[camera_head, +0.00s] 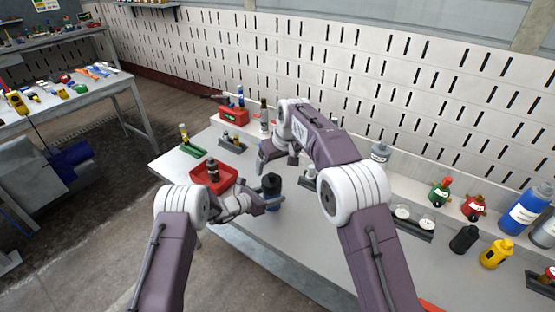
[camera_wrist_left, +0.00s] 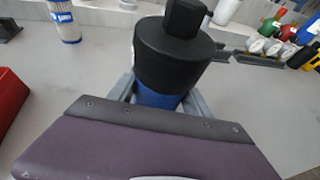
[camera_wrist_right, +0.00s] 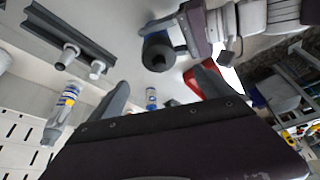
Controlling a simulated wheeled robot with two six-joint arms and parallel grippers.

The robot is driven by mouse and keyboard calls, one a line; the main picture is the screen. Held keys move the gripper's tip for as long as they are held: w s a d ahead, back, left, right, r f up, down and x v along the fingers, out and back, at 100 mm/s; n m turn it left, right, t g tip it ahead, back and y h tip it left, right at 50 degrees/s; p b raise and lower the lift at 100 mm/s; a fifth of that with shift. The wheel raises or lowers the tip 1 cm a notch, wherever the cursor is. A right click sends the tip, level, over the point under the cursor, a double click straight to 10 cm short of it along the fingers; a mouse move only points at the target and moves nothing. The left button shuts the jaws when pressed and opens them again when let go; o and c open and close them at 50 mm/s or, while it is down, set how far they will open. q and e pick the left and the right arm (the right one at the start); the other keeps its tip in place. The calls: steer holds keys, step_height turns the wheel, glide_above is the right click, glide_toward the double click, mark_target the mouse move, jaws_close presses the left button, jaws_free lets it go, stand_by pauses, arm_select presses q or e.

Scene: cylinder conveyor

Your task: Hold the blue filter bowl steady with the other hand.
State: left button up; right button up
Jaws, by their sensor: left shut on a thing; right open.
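The blue filter bowl with a black cap (camera_head: 272,184) stands upright near the front edge of the grey table. My left gripper (camera_head: 264,198) is shut on it from the left, low on its side. In the left wrist view the wide black cap (camera_wrist_left: 172,52) hides most of the blue body (camera_wrist_left: 158,98), which sits between the two fingers. The right wrist view also shows the filter bowl (camera_wrist_right: 158,50) in the left gripper. My right gripper (camera_head: 279,157) is open and empty, above the table behind the bowl. Its fingers (camera_wrist_right: 165,92) are spread apart.
A red tray (camera_head: 196,178) with a dark part in it lies left of the bowl. A white cartridge with blue ends (camera_wrist_left: 64,20) stands behind the bowl. Bottles, gauges and holders line the table's back and right side. The table right of the bowl is clear.

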mark_target(272, 175)
steer(key=x, duration=0.8)
steer(key=shift+w+f, duration=0.2)
steer(key=shift+f, duration=0.15)
steer(key=c, duration=1.5)
steer(key=o, duration=1.4)
steer(key=shift+c, duration=0.2)
steer(key=shift+r, duration=1.3)
steer(key=shift+f, duration=0.15)
